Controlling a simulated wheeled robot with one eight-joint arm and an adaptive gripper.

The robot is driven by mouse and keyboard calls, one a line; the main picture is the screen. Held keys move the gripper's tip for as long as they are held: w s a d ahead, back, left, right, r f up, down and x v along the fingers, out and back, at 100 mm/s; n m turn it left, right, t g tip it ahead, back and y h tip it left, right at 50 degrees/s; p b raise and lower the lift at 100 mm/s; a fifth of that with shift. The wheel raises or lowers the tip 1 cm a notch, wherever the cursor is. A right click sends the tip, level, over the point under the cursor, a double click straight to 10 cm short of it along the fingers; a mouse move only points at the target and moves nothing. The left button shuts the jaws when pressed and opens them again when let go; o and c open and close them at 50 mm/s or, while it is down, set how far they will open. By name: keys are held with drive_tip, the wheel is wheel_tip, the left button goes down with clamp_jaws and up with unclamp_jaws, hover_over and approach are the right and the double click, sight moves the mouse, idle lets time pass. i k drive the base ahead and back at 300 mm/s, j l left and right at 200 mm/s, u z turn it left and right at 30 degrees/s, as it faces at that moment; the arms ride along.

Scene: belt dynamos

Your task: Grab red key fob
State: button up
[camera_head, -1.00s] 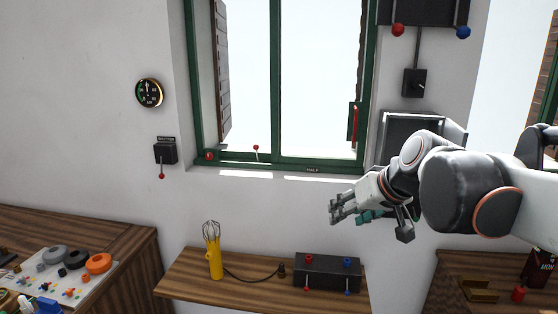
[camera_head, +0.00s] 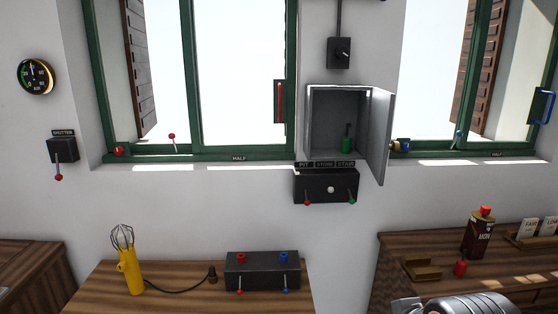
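A small red object (camera_head: 460,268), which looks like the red key fob, stands on the right wooden bench (camera_head: 400,246). It is just right of a small wooden holder and in front of a dark bottle. It is too small to make out its details. Part of my arm shows at the bottom right edge, below and in front of the red object. My gripper's fingers are not in view, so I cannot see whether they are open or shut.
A dark bottle with a red cap (camera_head: 480,233) stands behind the red object, and the wooden holder (camera_head: 422,269) lies to its left. Cards (camera_head: 528,228) stand at the right. An open wall cabinet (camera_head: 313,122) holds a green item (camera_head: 346,138); its door juts out.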

sight(460, 266)
drive_tip(key=l+u, duration=0.15)
drive_tip(key=l, duration=0.4)
drive_tip(key=k+l+u, duration=0.15)
drive_tip(key=l, duration=0.4)
drive_tip(key=l+u, duration=0.15)
drive_tip(key=l, duration=0.4)
drive_tip(key=z, duration=0.8)
drive_tip(key=l+u, duration=0.45)
drive_tip(key=k+l+u, duration=0.1)
drive_tip(key=l+u, duration=0.35)
drive_tip(key=i+j, duration=0.15)
